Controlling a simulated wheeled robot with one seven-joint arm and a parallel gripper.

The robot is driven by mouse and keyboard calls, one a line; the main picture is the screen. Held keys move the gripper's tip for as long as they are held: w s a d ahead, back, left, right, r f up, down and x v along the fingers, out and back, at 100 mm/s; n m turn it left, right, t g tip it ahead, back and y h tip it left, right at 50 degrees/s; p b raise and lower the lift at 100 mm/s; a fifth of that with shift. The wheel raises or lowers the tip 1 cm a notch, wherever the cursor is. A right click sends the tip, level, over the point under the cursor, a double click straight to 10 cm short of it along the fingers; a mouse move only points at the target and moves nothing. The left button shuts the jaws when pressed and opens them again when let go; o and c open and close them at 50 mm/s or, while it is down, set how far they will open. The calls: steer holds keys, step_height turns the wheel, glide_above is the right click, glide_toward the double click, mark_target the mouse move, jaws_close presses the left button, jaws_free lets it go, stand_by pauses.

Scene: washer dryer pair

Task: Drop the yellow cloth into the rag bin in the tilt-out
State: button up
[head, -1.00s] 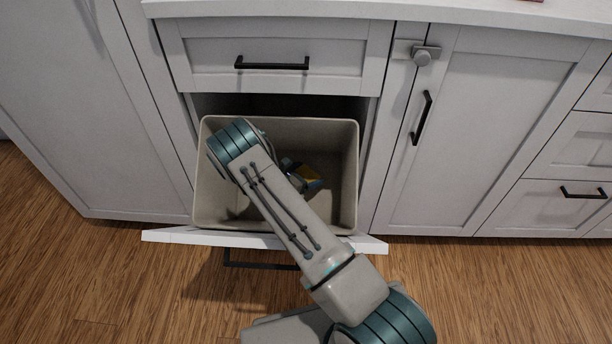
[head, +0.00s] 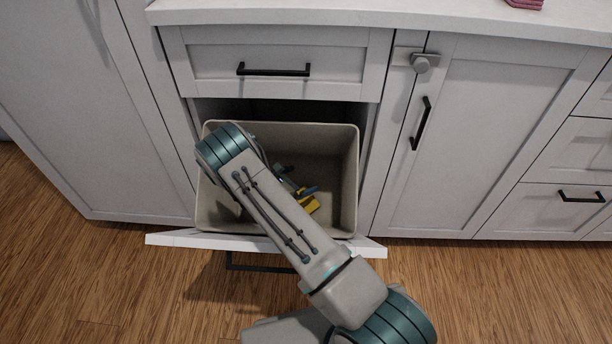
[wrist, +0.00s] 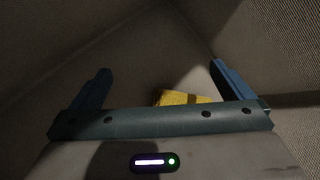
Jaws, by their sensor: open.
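The tilt-out front (head: 175,237) is tipped open below the drawer, and the beige rag bin (head: 340,165) stands in it. My arm reaches down into the bin. My gripper (head: 300,189) is inside the bin, largely hidden behind my forearm. In the wrist view my gripper (wrist: 162,80) shows its two blue fingers spread wide with nothing between them. The yellow cloth (head: 309,205) is inside the bin just below the fingers. In the wrist view the cloth (wrist: 182,98) lies beyond the gripper's palm, partly hidden by it, apart from the fingers.
A closed drawer (head: 275,70) and the countertop (head: 380,17) are above the bin. A closed cabinet door (head: 480,130) with a latch (head: 421,63) is to the right. A pinkish item (head: 525,3) lies at the counter's back right. Wood floor (head: 480,290) is open in front.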

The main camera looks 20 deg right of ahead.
steer(key=v, duration=0.3)
steer(key=shift+s+a+r+p, duration=0.1)
steer(key=shift+s+a+p, duration=0.2)
steer(key=shift+p, duration=0.1)
steer(key=shift+r, duration=0.1)
steer(key=s+r+m+g+y+p, duration=0.1)
steer(key=s+r+m+y+p, duration=0.3)
steer(key=r, duration=1.8)
steer(key=s+d+r+m+g+y+p, duration=0.1)
steer(key=s+r+m+y+p, duration=0.2)
steer(key=s+r+m+p, duration=0.8)
steer(key=s+d+r+m+g+y+p, duration=0.1)
steer(key=s+r+m+y+p, duration=0.3)
steer(key=s+r+p, duration=1.2)
step_height(320, 180, up, 19)
steer(key=m+p, duration=0.1)
steer(key=m, duration=0.3)
steer(key=shift+f+g+y, duration=0.25)
steer(key=shift+g+y, duration=0.05)
steer(key=shift+s+a+r+m+p, duration=0.15)
steer(key=shift+s+r+m+p, duration=0.15)
steer(key=shift+s+r+p, duration=0.15)
steer(key=shift+c, duration=0.3)
